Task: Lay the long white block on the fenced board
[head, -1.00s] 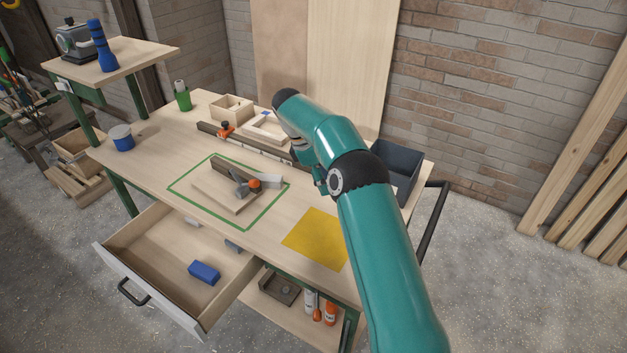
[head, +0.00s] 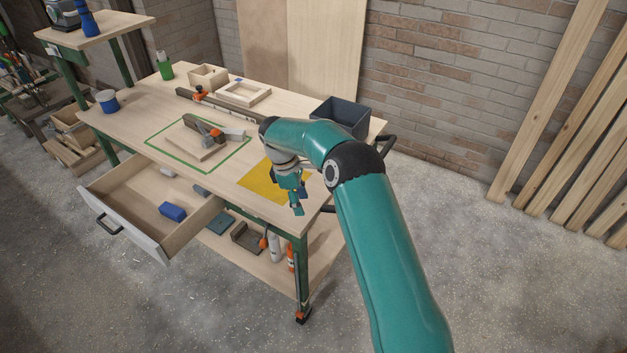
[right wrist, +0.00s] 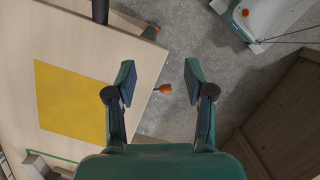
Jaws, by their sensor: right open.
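The fenced board (head: 205,150) lies inside the green outline on the bench, with a dark strip and an orange-knobbed clamp on it. A pale block (head: 235,134) shows at the board's right end. A small pale piece (head: 167,171) lies at the back of the open drawer. I cannot tell which of these, if either, is the long white block. My right gripper (head: 297,208) is open and empty near the bench's front right edge, beside the yellow patch (head: 258,186). In the right wrist view, its fingers (right wrist: 165,88) are apart with floor between them. My left gripper is out of view.
The open drawer (head: 145,212) juts out in front and holds a blue block (head: 172,211). A dark bin (head: 340,117) stands at the bench's back right. A long rail (head: 222,103) and a pale frame (head: 243,93) lie behind the board.

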